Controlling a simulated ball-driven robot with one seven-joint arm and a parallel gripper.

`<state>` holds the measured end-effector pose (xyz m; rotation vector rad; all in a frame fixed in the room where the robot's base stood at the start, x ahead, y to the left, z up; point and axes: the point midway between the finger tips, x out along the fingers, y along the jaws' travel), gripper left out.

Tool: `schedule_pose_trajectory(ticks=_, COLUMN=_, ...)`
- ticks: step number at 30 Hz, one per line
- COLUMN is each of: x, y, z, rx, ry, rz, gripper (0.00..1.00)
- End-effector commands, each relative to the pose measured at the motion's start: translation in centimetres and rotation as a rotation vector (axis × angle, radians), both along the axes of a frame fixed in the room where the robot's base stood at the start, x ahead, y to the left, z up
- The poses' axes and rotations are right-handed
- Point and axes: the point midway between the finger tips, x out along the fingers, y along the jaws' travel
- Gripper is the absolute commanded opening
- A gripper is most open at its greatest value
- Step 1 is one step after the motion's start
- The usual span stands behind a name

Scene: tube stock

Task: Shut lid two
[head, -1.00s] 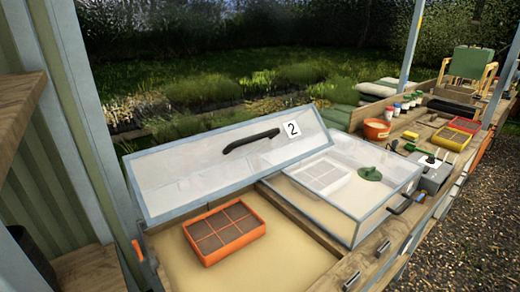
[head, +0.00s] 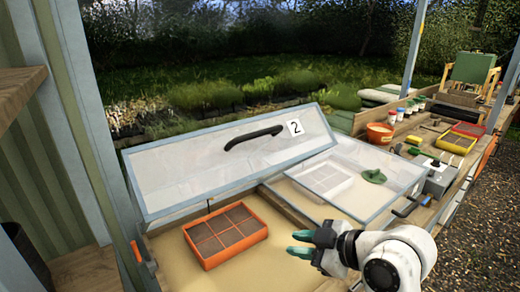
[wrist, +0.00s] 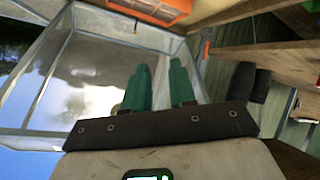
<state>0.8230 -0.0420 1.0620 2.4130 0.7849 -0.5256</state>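Lid two (head: 180,170) is a clear panel in a grey frame, tilted up and open at the back of the left bed. It bears a white label with a 2 (head: 295,127) and a black bar handle (head: 253,138). Under it, an orange tray with dark cells (head: 226,235) sits on the sandy bed floor. My gripper (head: 293,243) is in front of the lid, low and right of the tray, its teal fingers parted and empty. In the wrist view my gripper (wrist: 159,66) also shows a gap between its fingers, and the orange tray (wrist: 150,8) is at the top.
The right bed has a flat clear lid (head: 385,165) over a white tray (head: 325,178) and a green object (head: 373,176). A wooden shelf (head: 20,90) and post stand at left. An orange pot (head: 380,133) and a grey box (head: 438,178) lie farther right.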

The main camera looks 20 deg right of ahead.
Motion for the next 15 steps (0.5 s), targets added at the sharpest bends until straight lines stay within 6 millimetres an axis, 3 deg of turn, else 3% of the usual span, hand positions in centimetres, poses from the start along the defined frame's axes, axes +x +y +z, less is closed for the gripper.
schedule_pose_trajectory(ticks=1, x=1.5, y=-0.8, z=3.0, rx=-0.054, ry=-0.109, rz=0.051, gripper=0.25)
schedule_pose_trajectory(ticks=3, x=2.8, y=-1.3, z=7.1, rx=-0.140, ry=-0.255, rz=0.137, gripper=0.25)
schedule_pose_trajectory(ticks=9, x=4.1, y=-2.0, z=17.0, rx=-0.415, ry=-0.611, rz=0.354, gripper=0.25)
schedule_pose_trajectory(ticks=12, x=3.9, y=-2.0, z=20.1, rx=-0.529, ry=-0.728, rz=0.433, gripper=0.25)
schedule_pose_trajectory(ticks=15, x=3.6, y=-1.9, z=22.0, rx=-0.606, ry=-0.801, rz=0.487, gripper=0.25)
